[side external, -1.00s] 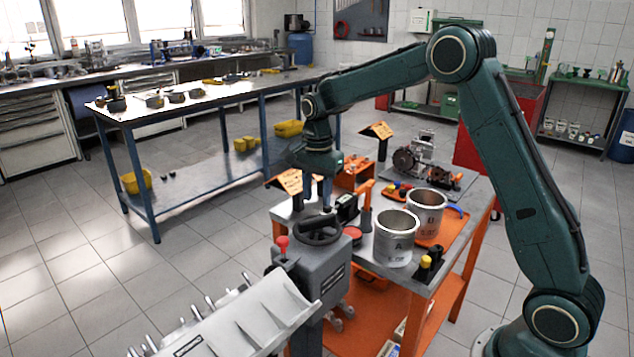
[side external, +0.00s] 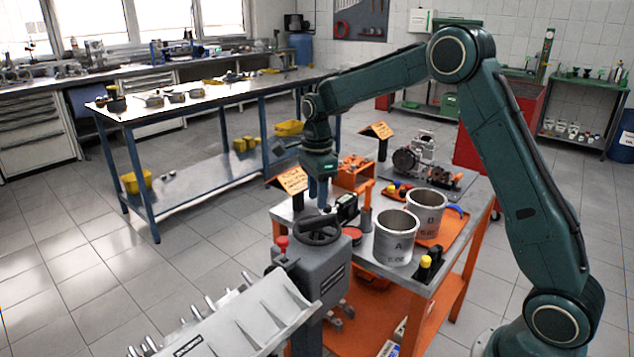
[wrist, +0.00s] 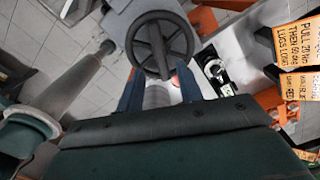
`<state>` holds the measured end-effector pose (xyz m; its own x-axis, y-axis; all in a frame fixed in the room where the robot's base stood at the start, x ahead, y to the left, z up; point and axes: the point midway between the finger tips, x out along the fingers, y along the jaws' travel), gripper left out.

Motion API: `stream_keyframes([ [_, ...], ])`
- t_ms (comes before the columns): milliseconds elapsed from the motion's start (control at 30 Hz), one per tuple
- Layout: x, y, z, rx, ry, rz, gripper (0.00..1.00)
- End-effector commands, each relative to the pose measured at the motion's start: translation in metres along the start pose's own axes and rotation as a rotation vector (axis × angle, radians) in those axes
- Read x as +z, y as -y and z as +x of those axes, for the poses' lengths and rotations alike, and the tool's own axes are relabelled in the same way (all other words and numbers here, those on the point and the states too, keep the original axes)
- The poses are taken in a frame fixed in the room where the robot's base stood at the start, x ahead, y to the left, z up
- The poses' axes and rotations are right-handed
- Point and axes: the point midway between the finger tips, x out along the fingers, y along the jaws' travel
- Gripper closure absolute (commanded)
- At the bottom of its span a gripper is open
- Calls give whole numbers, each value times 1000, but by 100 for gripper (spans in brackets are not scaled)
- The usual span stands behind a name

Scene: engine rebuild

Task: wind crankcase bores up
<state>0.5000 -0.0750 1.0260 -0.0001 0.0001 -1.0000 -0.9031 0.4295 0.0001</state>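The crankcase (side external: 245,318) is a pale silver block with studs along its edge, held at the front left on a grey stand head (side external: 325,275). Its bores face away and cannot be seen. On the stand head lies a dark spoked handwheel (side external: 318,229), also in the wrist view (wrist: 162,42). My gripper (side external: 320,200) points down just above the wheel's far side. In the wrist view my two blue fingers (wrist: 159,88) are apart.
A red-knobbed lever (side external: 282,243) stands left of the wheel. An orange cart behind carries liners A (side external: 397,238) and B (side external: 427,212), a small black device (side external: 347,207) and orange instruction signs (side external: 292,181). Open floor lies to the left.

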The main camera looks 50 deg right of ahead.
Motion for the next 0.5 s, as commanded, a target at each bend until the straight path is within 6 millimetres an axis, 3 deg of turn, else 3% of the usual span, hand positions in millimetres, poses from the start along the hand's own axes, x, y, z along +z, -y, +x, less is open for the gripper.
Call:
stream_keyframes([
  [500,0,0,31,3,-1,-1,64],
])
